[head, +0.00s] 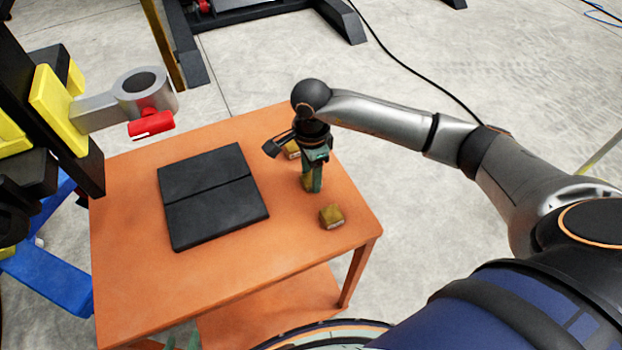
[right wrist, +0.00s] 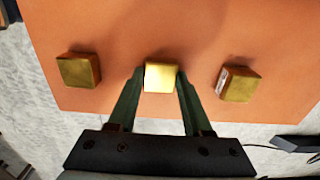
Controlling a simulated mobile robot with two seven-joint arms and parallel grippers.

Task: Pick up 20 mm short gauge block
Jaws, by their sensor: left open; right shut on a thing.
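Three brass-coloured gauge blocks are in view; I cannot read their sizes. My right gripper (head: 313,184) points down over the orange table and is shut on the middle block (right wrist: 160,77), which sits between the green fingertips in the right wrist view. In the head view that block (head: 307,182) is partly hidden by the fingers, at or close to the tabletop. A second block (head: 332,217) lies nearer the table's front right; a third (head: 292,150) is behind the gripper, partly hidden. Green fingertips of my left gripper (head: 182,343) show at the bottom edge, apart and empty.
A black two-panel mat (head: 212,197) lies on the orange table (head: 125,270) left of the blocks. A grey ring arm with a red lever (head: 151,124) juts over the table's back left corner.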

